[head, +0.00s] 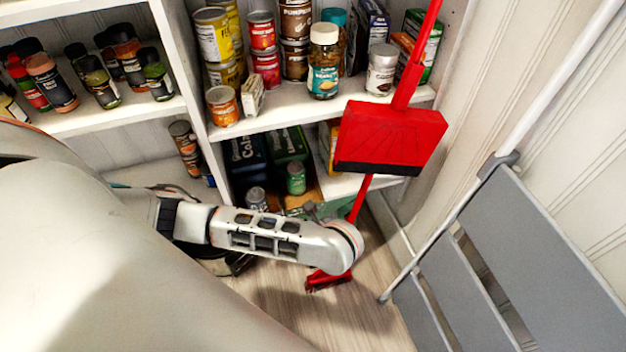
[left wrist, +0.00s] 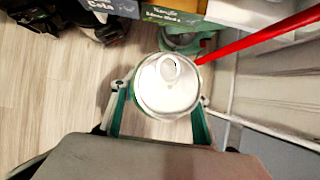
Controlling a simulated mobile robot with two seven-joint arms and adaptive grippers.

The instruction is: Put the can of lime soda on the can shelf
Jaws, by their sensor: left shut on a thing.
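In the left wrist view a can with a silver top and a thin green edge (left wrist: 168,85) sits between the green-edged fingers of my left gripper (left wrist: 158,106), which is shut on it. Its label is hidden, so I cannot read that it is lime soda. In the head view my left arm crosses low in front of the shelving, and the held can is hidden. A white shelf board (head: 288,118) bears several yellow, red and brown cans. Below it, a green can (head: 296,178) and a grey can (head: 256,198) stand before dark drink packs (head: 246,155). My right gripper is not in view.
A red dustpan (head: 390,138) on a long red handle hangs in front of the shelf's right side. A red brush (head: 328,280) is near the floor. A grey folding ladder (head: 530,260) leans at the right. Spice jars (head: 125,50) fill the left shelf. Some wooden floor (head: 360,310) is clear.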

